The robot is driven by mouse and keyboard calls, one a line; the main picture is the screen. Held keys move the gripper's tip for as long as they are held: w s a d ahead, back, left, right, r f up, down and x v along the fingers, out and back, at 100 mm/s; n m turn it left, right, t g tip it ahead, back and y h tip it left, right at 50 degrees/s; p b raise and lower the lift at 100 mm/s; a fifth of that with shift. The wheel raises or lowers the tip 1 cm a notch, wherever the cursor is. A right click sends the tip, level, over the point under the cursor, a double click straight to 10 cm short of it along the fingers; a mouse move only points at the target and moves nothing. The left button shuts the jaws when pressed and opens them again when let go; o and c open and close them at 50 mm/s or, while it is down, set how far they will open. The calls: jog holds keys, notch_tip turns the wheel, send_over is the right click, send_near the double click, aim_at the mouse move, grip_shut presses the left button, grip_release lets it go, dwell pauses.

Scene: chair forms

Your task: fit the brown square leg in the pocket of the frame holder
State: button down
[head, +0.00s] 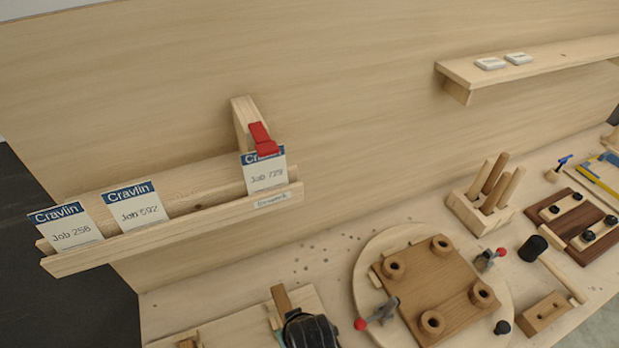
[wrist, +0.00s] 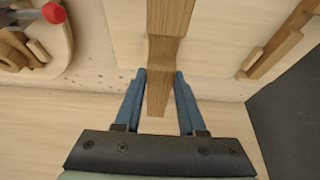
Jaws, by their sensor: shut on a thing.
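The brown square leg (wrist: 158,85) stands out between the two blue fingers of my gripper (wrist: 160,78) in the wrist view, and the gripper is shut on it. In the head view my gripper (head: 298,314) is at the bottom edge, and a brown bar (head: 281,299), probably the leg, shows just behind it. In the wrist view a brown piece (wrist: 170,14) lines up with the leg over a pale board (wrist: 122,40). This may be part of the frame holder, but I cannot tell. I cannot see the pocket clearly.
A round board (head: 372,265) holds a brown seat plate (head: 415,288) with several rings, beside red-knobbed clamps (head: 383,312). A block with several pegs (head: 487,205) stands behind it. A card rack (head: 175,217) is on the back wall. Another brown piece (wrist: 274,52) lies right in the wrist view.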

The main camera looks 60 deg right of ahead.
jog(key=shift+d, duration=0.15)
jog(key=shift+f, duration=0.15)
jog(key=f+b, duration=0.3)
jog(key=shift+a, duration=0.25)
jog(key=shift+f+b, duration=0.8)
jog(key=shift+b, duration=0.25)
